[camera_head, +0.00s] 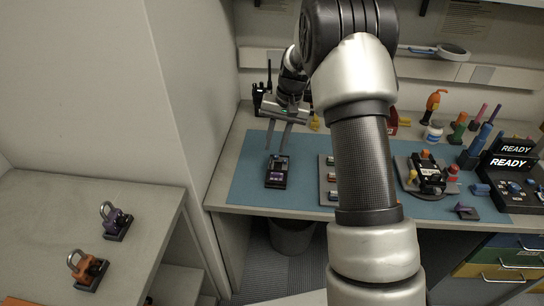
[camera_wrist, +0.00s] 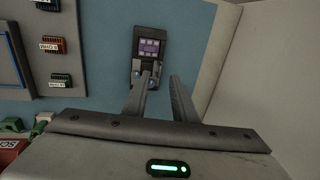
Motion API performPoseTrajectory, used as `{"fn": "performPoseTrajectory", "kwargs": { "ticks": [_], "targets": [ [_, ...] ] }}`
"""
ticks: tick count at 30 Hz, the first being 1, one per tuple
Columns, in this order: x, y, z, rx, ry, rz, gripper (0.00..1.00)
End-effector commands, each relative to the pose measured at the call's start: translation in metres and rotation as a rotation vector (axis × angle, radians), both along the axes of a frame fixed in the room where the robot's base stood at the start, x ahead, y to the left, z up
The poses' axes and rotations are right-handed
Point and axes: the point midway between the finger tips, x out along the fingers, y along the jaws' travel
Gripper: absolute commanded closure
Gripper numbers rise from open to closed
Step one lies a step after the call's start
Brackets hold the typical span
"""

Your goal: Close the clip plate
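A small dark device (camera_head: 277,172) lies on the blue mat near its left end, with a purple panel on it. It also shows in the wrist view (camera_wrist: 138,82), where the purple panel (camera_wrist: 149,47) faces up and small blue parts sit below it. I cannot tell which part is the clip plate. My gripper (camera_head: 276,150) points down over the upper end of this device.
A rack with small coloured blocks (camera_wrist: 55,45) lies beside the device. A round fixture (camera_head: 428,175) and READY displays (camera_head: 508,163) stand at the right. A handheld radio (camera_head: 260,98) stands behind. Purple (camera_head: 117,222) and orange (camera_head: 88,270) padlock-like items sit on the left table.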

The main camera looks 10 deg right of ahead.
Motion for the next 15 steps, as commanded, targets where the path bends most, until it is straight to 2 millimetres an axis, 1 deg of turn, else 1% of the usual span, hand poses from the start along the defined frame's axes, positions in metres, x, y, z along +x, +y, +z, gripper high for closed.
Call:
{"fn": "performPoseTrajectory", "kwargs": {
  "ticks": [1, 6, 10, 15],
  "targets": [
    [0.0, 0.002, -0.012, 0.001, 0.002, 0.0, 0.75],
    [0.002, 0.008, -0.039, 0.001, 0.002, 0.001, 0.75],
    [0.003, 0.01, -0.051, 0.001, 0.0, 0.001, 0.75],
    [0.004, 0.011, -0.056, 0.001, -0.001, 0.001, 0.75]
  ]
}}
